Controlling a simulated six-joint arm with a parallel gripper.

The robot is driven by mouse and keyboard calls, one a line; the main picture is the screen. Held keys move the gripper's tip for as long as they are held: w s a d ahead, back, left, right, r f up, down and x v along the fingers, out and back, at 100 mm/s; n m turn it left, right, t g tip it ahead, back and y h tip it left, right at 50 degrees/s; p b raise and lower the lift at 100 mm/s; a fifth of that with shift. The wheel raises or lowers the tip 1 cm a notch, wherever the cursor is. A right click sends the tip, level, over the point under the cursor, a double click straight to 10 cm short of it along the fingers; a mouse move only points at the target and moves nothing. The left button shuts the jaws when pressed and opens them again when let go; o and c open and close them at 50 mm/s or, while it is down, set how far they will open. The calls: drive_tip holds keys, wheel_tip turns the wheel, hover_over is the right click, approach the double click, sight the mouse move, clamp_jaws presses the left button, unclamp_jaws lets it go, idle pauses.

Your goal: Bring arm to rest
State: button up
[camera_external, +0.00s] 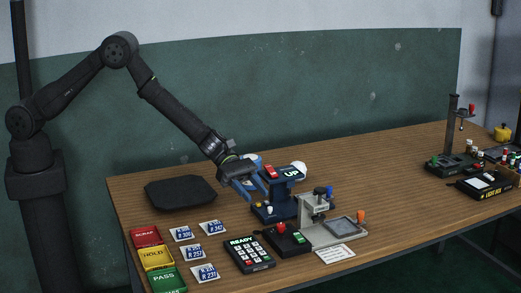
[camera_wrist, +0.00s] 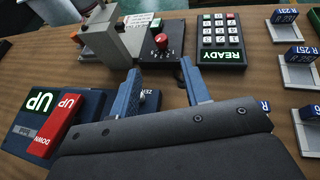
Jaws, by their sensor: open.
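My gripper (camera_external: 244,189) is at the left side of the blue device with the green UP sign, above the table. In the wrist view my gripper (camera_wrist: 163,85) shows two blue fingers spread apart with nothing between them. The blue device (camera_external: 275,211) carries a red switch block, which shows as a red UP/DOWN rocker in the wrist view (camera_wrist: 55,127). Its UP sign is lit green (camera_external: 291,174). My arm reaches over from the left, bent at the elbow.
A keypad (camera_external: 249,254) reads READY. A grey tester (camera_external: 330,233) with a red-button box (camera_external: 287,239) stands beside it. Several labelled blocks (camera_external: 193,253) and SCRAP, HOLD, PASS trays (camera_external: 156,258) lie front left. A black tray (camera_external: 180,193) lies behind. The middle right table is clear.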

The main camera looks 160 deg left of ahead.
sight(280, 224)
drive_tip(key=x, duration=1.1)
drive_tip(key=shift+f, duration=0.2)
drive_tip(key=shift+w, duration=0.35)
drive_tip(key=shift+d+n+g+y, duration=0.1)
drive_tip(key=shift+n+g+y, duration=0.4)
drive_tip(key=shift+n+y, duration=0.9)
drive_tip(key=shift+r+y, duration=0.1)
drive_tip(key=shift+y, duration=0.2)
drive_tip(key=shift+d+n+g+y, duration=0.2)
drive_tip(key=shift+n+g+y, duration=0.5)
drive_tip(key=shift+n, duration=0.2)
drive_tip(key=v, duration=1.3)
